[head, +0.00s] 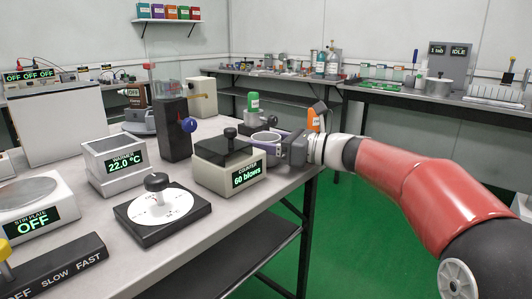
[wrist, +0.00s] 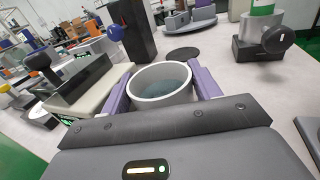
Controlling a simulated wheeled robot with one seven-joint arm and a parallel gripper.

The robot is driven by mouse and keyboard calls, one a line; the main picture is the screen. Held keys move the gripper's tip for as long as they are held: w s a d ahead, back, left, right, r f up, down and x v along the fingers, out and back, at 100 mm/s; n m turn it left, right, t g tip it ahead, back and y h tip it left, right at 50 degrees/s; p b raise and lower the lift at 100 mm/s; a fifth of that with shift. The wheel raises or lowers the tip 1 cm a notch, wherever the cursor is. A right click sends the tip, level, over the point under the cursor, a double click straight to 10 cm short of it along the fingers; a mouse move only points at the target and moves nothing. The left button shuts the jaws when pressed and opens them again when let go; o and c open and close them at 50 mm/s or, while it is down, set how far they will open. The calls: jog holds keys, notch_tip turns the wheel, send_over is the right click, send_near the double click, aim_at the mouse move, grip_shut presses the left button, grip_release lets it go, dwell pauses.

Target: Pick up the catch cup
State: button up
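The catch cup appears to be the pale grey round cup (wrist: 161,98) with an open top and a bluish inside. It stands upright between the two purple fingers of my gripper (wrist: 160,80) in the wrist view. One finger lies against each side of the cup, with no clear gap. In the head view my gripper (head: 273,147) reaches in from the right at the table's edge, and the cup's rim (head: 266,135) shows beside the near finger. The cup's bottom is hidden, so I cannot tell whether it touches the table.
A counter box reading 60 blows (head: 232,180) stands just left of the cup. A dark column with a blue knob (head: 175,128) stands farther left. The table's right edge is close.

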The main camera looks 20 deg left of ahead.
jog(key=c, duration=0.6)
jog(key=shift+r, duration=0.15)
